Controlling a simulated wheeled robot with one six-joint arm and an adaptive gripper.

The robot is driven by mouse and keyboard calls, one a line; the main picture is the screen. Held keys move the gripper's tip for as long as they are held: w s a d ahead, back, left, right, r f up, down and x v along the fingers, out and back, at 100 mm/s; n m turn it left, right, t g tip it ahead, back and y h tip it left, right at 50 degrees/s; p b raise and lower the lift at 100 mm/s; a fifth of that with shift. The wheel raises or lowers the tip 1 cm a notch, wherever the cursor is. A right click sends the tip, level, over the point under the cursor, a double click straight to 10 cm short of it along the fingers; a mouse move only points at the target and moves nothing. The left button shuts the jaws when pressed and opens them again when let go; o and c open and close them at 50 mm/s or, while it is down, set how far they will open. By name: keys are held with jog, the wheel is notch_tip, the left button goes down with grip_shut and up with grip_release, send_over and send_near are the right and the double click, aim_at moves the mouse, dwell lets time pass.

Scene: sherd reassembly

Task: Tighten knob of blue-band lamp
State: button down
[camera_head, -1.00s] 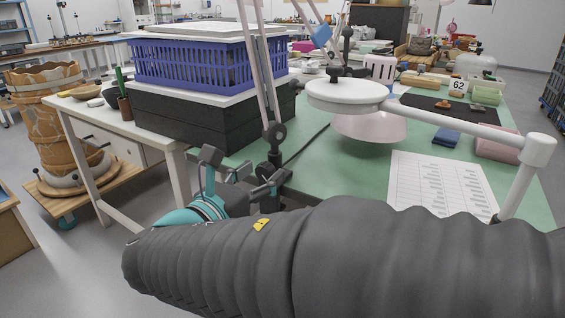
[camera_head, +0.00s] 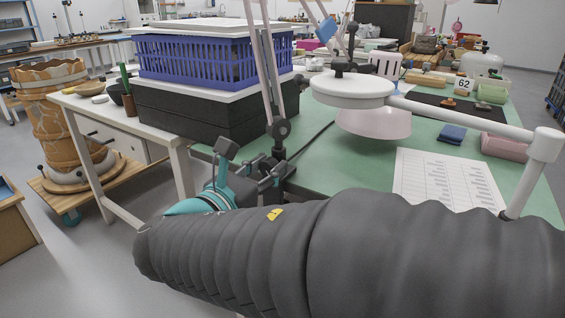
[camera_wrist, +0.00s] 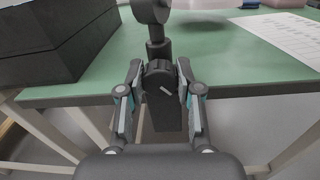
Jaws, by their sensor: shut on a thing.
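The blue-band lamp has pale twin arm bars (camera_head: 268,75), with a blue band (camera_head: 328,28) on its upper arm. Its dark joint and post (camera_head: 280,130) rise from a clamp at the green table's near edge. In the wrist view, a dark round knob (camera_wrist: 161,82) with a short pale mark sits at the table edge below the post (camera_wrist: 158,48). My gripper (camera_wrist: 159,72) is shut on this knob, one finger on each side. In the head view, my gripper (camera_head: 250,168) is at the clamp, and the knob cannot be made out behind the fingers.
A white ring-shaped lamp head (camera_head: 352,88) and pink shade (camera_head: 374,121) overhang the green table (camera_head: 340,172). A printed sheet (camera_head: 445,180) lies at right. Black boxes (camera_head: 190,120) under a blue crate (camera_head: 190,60) stand close on the left. A table leg (camera_head: 182,180) is below.

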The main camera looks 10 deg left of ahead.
jog(key=shift+m+b, duration=0.5)
jog(key=shift+m, duration=0.5)
jog(key=c, duration=0.8)
grip_release()
jog(key=shift+o, duration=0.2)
jog(key=v, duration=1.2)
jog(key=shift+f, duration=0.1)
